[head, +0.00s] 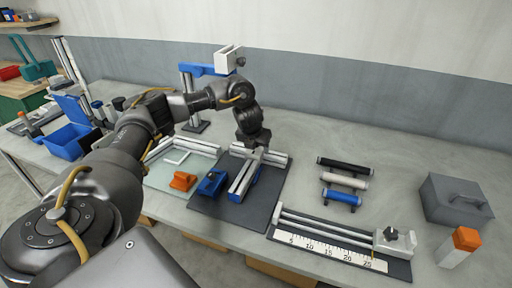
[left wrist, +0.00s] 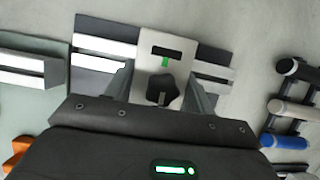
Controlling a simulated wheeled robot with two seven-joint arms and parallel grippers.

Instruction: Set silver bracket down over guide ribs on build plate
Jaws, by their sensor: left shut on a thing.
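My left gripper (head: 257,147) reaches down over the dark build plate (head: 220,214) in the head view. In the left wrist view its fingers (left wrist: 164,92) are shut on the silver bracket (left wrist: 174,49), a pale plate with a dark slot, a green mark and a black star knob. The bracket lies across the silver guide ribs (left wrist: 95,46), which show on both sides of it over the dark plate. I cannot tell whether the bracket touches the ribs or hovers just above them. In the head view the gripper mostly hides the bracket. My right gripper is not in view.
A blue block (head: 212,182) sits on the plate's left part, and an orange block (head: 184,181) on a pale mat beside it. Black, white and blue rollers (head: 345,181) stand to the right. A ruler fixture (head: 335,252) is at the front; a grey box (head: 455,200) is far right.

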